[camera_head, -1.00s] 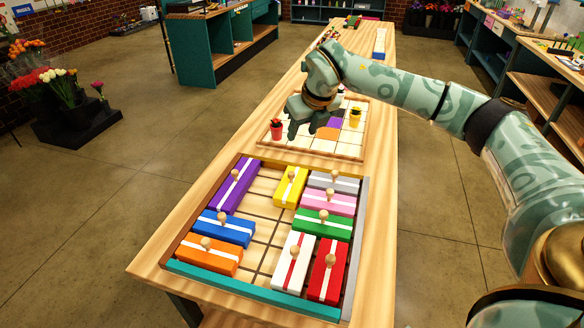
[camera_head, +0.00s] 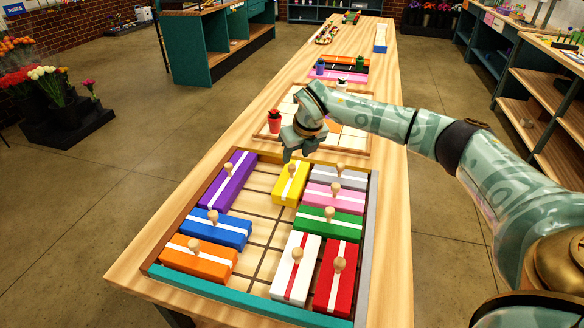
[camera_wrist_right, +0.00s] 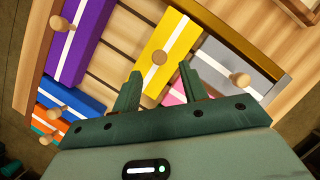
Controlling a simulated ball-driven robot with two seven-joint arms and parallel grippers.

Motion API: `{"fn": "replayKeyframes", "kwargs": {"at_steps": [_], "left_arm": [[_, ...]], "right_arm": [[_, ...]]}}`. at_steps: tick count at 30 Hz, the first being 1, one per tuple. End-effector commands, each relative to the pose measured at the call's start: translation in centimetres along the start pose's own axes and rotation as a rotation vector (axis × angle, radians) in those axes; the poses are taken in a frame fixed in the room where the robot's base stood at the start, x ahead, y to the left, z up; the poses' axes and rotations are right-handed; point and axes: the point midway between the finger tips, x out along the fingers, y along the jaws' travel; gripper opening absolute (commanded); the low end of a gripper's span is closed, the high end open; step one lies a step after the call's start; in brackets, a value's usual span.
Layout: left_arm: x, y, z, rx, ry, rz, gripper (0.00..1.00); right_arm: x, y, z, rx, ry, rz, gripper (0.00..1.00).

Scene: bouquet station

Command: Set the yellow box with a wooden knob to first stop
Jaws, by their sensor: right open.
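The yellow box (camera_head: 290,184) with a white stripe and a wooden knob (camera_head: 292,170) sits in the sliding-block tray (camera_head: 156,258), near its far edge, between the purple and grey boxes. My right gripper (camera_head: 299,154) is open and empty, above the tray's far edge just behind the yellow box. In the right wrist view, the yellow box (camera_wrist_right: 170,55) and its knob (camera_wrist_right: 159,58) lie beyond and between the two open fingertips (camera_wrist_right: 158,73). The fingers appear apart from the knob. My left gripper is not in view.
The purple box (camera_head: 228,182) is left of the yellow one; grey (camera_head: 338,178), pink (camera_head: 335,196) and green (camera_head: 328,224) boxes are right. Blue (camera_head: 218,229), orange (camera_head: 199,259), white (camera_head: 297,270) and red (camera_head: 337,279) boxes lie nearer. Slatted floor below the yellow box is free.

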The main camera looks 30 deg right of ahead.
Motion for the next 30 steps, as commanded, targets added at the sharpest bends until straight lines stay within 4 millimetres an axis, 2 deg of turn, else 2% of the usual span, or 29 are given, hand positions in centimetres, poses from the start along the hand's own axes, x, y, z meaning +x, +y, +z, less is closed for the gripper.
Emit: {"fn": "replayKeyframes", "kwargs": {"at_steps": [1, 7, 12, 20, 25, 30], "left_arm": [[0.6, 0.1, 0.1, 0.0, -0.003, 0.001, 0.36], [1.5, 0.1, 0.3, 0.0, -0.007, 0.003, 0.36], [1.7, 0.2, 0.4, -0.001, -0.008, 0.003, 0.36], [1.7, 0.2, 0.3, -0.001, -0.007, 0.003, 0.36], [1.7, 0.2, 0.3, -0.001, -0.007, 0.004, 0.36], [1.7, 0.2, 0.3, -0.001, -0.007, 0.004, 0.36]], "right_arm": [[1.6, 0.1, -0.2, 0.0, 0.003, 0.001, 0.43], [4.9, 0.1, -0.1, 0.0, 0.001, 0.001, 0.43], [5.8, 0.0, 0.0, 0.0, 0.0, 0.0, 0.43], [5.8, 0.0, 0.0, 0.0, -0.001, 0.0, 0.43], [5.8, 0.0, 0.0, 0.0, -0.001, 0.0, 0.0], [5.8, 0.0, 0.0, 0.0, -0.001, 0.0, 0.0]]}}
